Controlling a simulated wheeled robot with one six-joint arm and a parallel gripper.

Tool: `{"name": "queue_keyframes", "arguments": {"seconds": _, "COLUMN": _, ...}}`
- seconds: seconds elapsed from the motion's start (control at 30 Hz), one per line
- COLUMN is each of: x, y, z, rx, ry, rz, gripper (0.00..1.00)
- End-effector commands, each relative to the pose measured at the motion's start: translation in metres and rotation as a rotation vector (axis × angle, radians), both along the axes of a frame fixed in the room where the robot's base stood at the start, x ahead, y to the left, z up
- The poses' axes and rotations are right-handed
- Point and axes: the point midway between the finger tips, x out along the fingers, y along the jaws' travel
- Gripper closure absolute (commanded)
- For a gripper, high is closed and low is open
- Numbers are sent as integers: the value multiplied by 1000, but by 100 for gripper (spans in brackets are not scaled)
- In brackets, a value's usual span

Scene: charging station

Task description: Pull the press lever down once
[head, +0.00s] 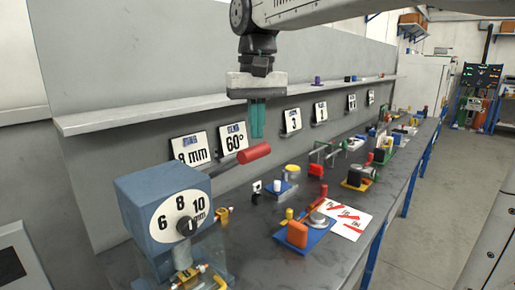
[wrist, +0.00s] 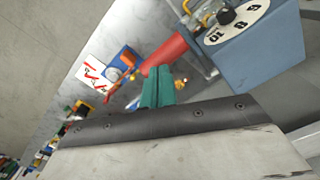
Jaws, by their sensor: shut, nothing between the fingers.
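The press is a blue-grey box (head: 160,190) with a round white dial marked 6, 8, 10 at the front left in the head view. Its lever is a bar with a red cylindrical handle (head: 254,153), sticking out to the right and slightly up. In the wrist view the red handle (wrist: 163,50) lies just beyond the fingertips, and the box (wrist: 262,50) is at the upper right. My gripper (head: 257,136) has its green fingers shut and empty, pointing down above the handle. They appear close to it; I cannot tell whether they touch. The fingers also show in the wrist view (wrist: 158,76).
A grey bench (head: 260,240) runs away to the right. A blue plate with an orange block (head: 297,234), a card with red marks (head: 345,220) and several small coloured fixtures stand on it. Sign cards, one reading 60° (head: 233,139), lean at the back wall below a shelf (head: 150,115).

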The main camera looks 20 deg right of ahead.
Motion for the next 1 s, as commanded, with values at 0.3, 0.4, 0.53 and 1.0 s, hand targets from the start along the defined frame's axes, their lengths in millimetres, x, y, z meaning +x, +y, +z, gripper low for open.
{"name": "queue_keyframes", "arguments": {"seconds": 0.3, "x": 0, "y": 0, "z": -1, "rx": 0, "ry": 0, "rz": 0, "gripper": 100}}
{"name": "queue_keyframes", "arguments": {"seconds": 0.4, "x": 0, "y": 0, "z": -4, "rx": 0, "ry": 1, "rz": 0, "gripper": 100}}
{"name": "queue_keyframes", "arguments": {"seconds": 0.53, "x": 0, "y": 0, "z": -9, "rx": 0, "ry": 2, "rz": 0, "gripper": 100}}
{"name": "queue_keyframes", "arguments": {"seconds": 1.0, "x": 0, "y": 0, "z": -25, "rx": 0, "ry": 0, "rz": 0, "gripper": 100}}
